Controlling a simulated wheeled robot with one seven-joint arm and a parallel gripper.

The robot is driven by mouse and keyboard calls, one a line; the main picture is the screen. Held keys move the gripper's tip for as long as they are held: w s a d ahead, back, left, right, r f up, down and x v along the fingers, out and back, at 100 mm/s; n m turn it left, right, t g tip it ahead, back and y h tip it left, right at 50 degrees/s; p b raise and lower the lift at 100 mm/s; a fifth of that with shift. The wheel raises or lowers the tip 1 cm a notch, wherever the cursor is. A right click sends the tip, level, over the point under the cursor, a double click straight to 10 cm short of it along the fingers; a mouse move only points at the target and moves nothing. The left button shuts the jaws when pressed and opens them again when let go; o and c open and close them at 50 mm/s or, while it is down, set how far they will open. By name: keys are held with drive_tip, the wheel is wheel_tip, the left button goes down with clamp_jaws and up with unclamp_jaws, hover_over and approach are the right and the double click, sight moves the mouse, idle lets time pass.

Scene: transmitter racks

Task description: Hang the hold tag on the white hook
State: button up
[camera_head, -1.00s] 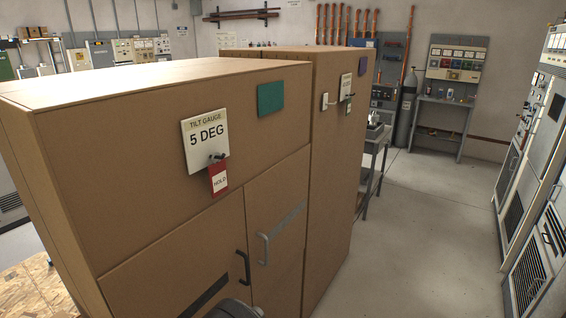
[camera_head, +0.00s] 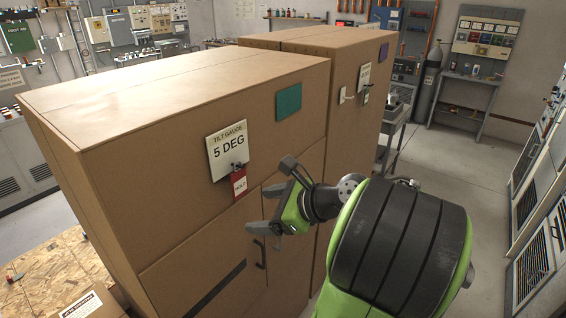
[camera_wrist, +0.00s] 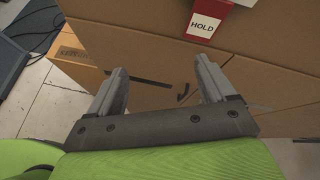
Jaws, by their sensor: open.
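The red and white hold tag (camera_head: 239,184) hangs from a dark peg (camera_head: 238,167) below the "TILT GAUGE 5 DEG" sign on the near tan cabinet. It also shows at the top of the wrist view (camera_wrist: 207,22). A small white hook (camera_head: 346,95) sticks out from the farther tan cabinet, left of another sign; it looks empty. My gripper (camera_head: 262,208) is open and empty, in front of the near cabinet, to the lower right of the tag. In the wrist view its two fingers (camera_wrist: 160,66) are apart, with the tag beyond and above the right one.
A teal plate (camera_head: 288,102) is on the near cabinet, right of the sign. Dark door handles (camera_head: 259,252) stick out below my gripper. Open floor (camera_head: 455,170) lies to the right, before the grey racks.

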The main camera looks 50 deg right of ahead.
sight(239, 176)
drive_tip(key=s+d+r+m+t+h+p, duration=0.1)
drive_tip(key=s+d+r+m+t, duration=0.2)
drive_tip(key=s+d+r+m, duration=0.25)
drive_tip(key=shift+n, duration=0.25)
drive_tip(key=b+x, duration=0.3)
drive_tip(key=x, duration=1.3)
drive_tip(key=shift+w+a+f, duration=0.1)
drive_tip(key=shift+w+f, duration=0.15)
drive_tip(key=shift+w, duration=0.05)
drive_tip(key=c, duration=1.1)
drive_tip(key=shift+r, duration=0.1)
drive_tip(key=shift+s+r+p, duration=0.15)
drive_tip(key=shift+r+p, duration=0.05)
drive_tip(key=shift+p, duration=0.45)
drive_tip(key=shift+s, duration=0.15)
drive_tip(key=shift+s+p, duration=0.55)
drive_tip(key=shift+s, duration=0.05)
drive_tip(key=shift+s+r+p, duration=0.1)
drive_tip(key=shift+r+p, duration=0.1)
drive_tip(key=shift+p, duration=0.25)
